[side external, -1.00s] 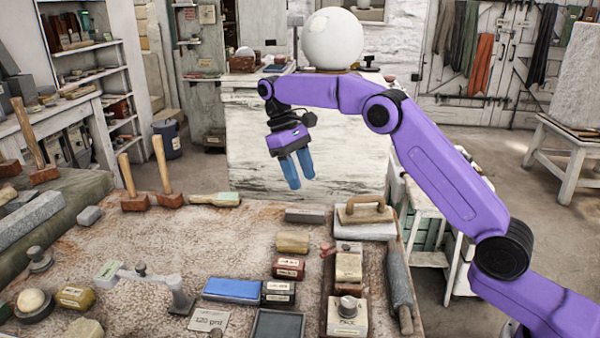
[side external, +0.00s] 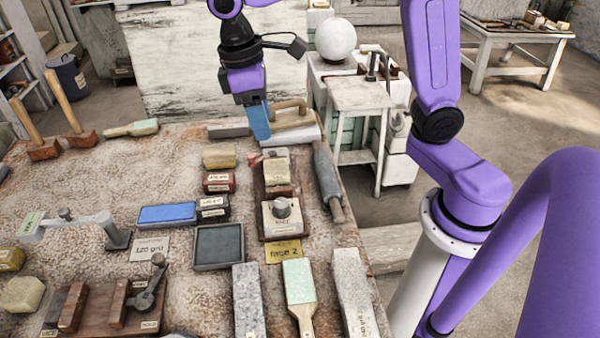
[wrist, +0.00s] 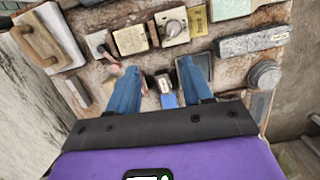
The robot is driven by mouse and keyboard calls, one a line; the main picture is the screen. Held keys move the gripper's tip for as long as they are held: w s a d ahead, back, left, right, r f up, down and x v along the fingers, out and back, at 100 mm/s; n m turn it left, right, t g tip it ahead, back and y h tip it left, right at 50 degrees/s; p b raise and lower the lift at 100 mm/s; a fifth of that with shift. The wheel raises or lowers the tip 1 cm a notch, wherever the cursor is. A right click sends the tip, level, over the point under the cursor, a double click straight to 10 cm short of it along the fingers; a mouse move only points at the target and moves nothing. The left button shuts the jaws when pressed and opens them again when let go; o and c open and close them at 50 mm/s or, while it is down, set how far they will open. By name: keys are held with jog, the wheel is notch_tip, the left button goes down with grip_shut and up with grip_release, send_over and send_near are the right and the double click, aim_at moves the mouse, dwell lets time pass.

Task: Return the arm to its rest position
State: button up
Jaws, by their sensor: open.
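My gripper (side external: 258,122) has a purple body and blue fingers. In the side external view it hangs pointing down over the far right part of the workbench (side external: 110,215), beside the wooden-handled float (side external: 292,118). In the wrist view my gripper (wrist: 160,85) shows its two blue fingers spread apart with nothing held between them. Labelled blocks and a blue block (wrist: 168,100) show below and beyond the fingers. The exact height of the fingertips above the bench is hard to tell. My purple arm rises from a white column at the right.
A cream block (side external: 219,158), a knobbed block (side external: 281,215), a blue slab (side external: 167,214) and a grey roller (side external: 327,178) lie near the gripper. Two upright mallets (side external: 62,105) stand at the far left. A white sphere (side external: 335,38) stands behind. Free bench surface lies left of the cream block.

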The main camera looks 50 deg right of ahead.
jog(key=s+d+f+n, duration=0.2)
jog(key=s+d, duration=0.2)
jog(key=s, duration=0.6)
jog(key=s+d+f+n+t+y, duration=0.1)
jog(key=s+d+f+n, duration=0.1)
jog(key=s, duration=0.8)
jog(key=shift+d+f+t+y, duration=0.3)
jog(key=shift+d+f, duration=0.45)
jog(key=shift+d, duration=0.45)
